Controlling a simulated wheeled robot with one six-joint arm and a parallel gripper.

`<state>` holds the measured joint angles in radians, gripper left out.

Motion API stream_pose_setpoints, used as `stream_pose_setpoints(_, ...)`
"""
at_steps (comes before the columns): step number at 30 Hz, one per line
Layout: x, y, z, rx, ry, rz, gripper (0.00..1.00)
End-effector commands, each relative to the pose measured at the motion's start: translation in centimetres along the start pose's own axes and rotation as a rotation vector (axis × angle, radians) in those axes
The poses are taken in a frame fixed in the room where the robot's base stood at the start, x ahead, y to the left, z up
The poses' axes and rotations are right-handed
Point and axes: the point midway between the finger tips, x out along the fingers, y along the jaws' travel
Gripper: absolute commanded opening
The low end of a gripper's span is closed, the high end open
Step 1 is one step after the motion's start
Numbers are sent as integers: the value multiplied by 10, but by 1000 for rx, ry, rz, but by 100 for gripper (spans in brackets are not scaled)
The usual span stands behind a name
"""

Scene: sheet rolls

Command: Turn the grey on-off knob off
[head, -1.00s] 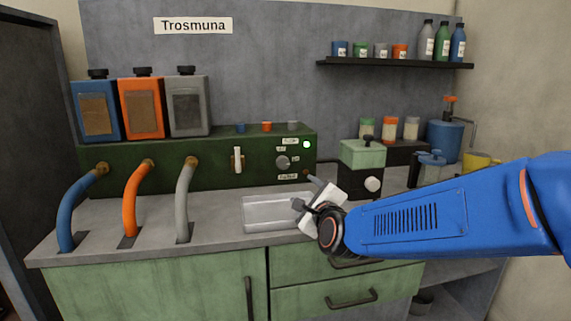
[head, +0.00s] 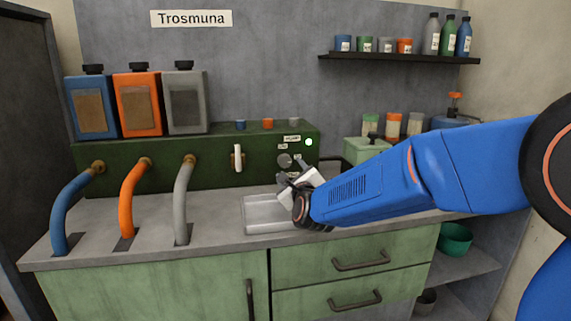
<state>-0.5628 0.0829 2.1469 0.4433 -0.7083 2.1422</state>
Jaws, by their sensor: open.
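The grey on-off knob (head: 284,160) is a round dial on the front of the dark green machine (head: 200,164), near its right end. Small white labels sit around it, the lower ones now hidden. A small lamp (head: 309,142) to its upper right glows pale green-white. My gripper (head: 291,170) is open and empty, with its fingers just below and in front of the knob. I cannot tell whether a fingertip touches the knob.
A clear tray (head: 262,226) lies on the counter below my gripper. A white lever (head: 237,158) is left of the knob. Blue, orange and grey hoses (head: 183,205) run down from the machine. A light green box (head: 362,148) stands behind my arm at right.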

Motion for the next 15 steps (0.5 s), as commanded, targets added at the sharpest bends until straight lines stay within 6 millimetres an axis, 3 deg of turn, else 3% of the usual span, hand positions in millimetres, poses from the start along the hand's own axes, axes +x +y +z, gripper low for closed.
stream_pose_setpoints(9,55,0,0,-1,1,0,56)
stream_pose_setpoints(15,76,0,0,-1,0,-1,56)
